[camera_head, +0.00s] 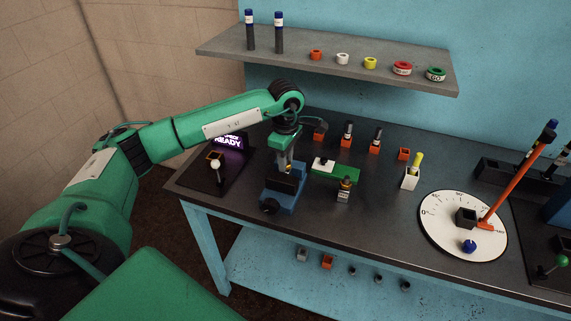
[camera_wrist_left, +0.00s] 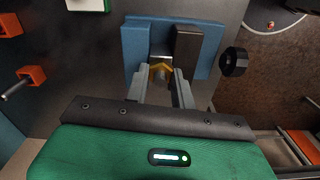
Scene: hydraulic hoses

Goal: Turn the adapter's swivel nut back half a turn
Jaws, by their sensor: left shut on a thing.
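My left gripper (camera_head: 284,166) reaches down over a blue vise (camera_head: 292,199) at the left part of the bench. In the left wrist view its two grey fingers (camera_wrist_left: 160,80) are shut on a brass-coloured nut (camera_wrist_left: 160,69), which I take for the adapter's swivel nut. The nut sits at the vise, which shows in that view as a blue body (camera_wrist_left: 136,42) with a dark jaw block (camera_wrist_left: 188,48). The fingers hide the sides of the nut, and the rest of the adapter cannot be made out. My right gripper is in neither view.
A dark panel with a lit "READY" screen (camera_head: 232,141) lies left of the vise. A green block (camera_head: 345,172) and orange holders (camera_head: 374,147) stand to its right. Farther right is a white dial (camera_head: 437,228) with an orange lever (camera_head: 515,180). A grey shelf (camera_head: 330,67) hangs behind.

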